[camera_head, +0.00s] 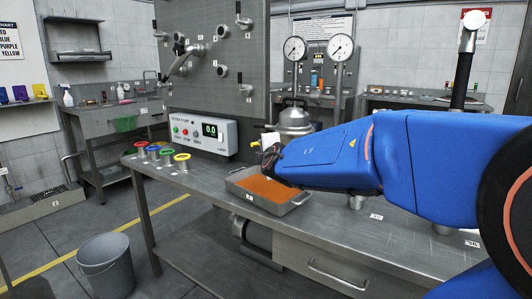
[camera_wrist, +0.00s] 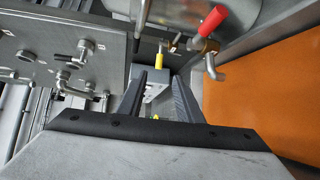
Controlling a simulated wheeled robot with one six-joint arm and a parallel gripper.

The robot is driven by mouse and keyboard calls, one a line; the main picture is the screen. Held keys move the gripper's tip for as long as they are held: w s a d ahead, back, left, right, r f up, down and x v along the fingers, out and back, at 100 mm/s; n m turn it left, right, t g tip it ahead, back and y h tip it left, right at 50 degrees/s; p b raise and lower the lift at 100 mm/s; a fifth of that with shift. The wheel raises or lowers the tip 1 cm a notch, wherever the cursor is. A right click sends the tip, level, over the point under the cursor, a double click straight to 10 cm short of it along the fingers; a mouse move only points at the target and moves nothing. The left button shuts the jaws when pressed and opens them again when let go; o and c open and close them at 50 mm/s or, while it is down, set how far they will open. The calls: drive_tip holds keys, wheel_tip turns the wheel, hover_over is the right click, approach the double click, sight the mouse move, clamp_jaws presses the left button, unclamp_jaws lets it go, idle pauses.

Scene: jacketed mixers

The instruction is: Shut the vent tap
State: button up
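In the wrist view a tap with a red handle (camera_wrist: 213,20) and a brass body sits by a rounded steel vessel, above and right of my fingers. A smaller yellow-handled fitting (camera_wrist: 159,60) shows ahead, between and just beyond my fingertips. I cannot tell which of these is the vent tap, as no label is readable. My gripper (camera_wrist: 159,80) is open, with two dark fingers apart and nothing seen between them.
A grey tray (camera_head: 297,205) with orange contents lies on the bench below my arm. An upright panel (camera_head: 215,90) with fittings and a control box (camera_head: 203,136) stand to the left. Several coloured rings sit at the bench's left end. A bucket (camera_head: 105,265) stands on the floor.

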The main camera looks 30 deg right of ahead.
drive_tip(key=shift+v, duration=1.9)
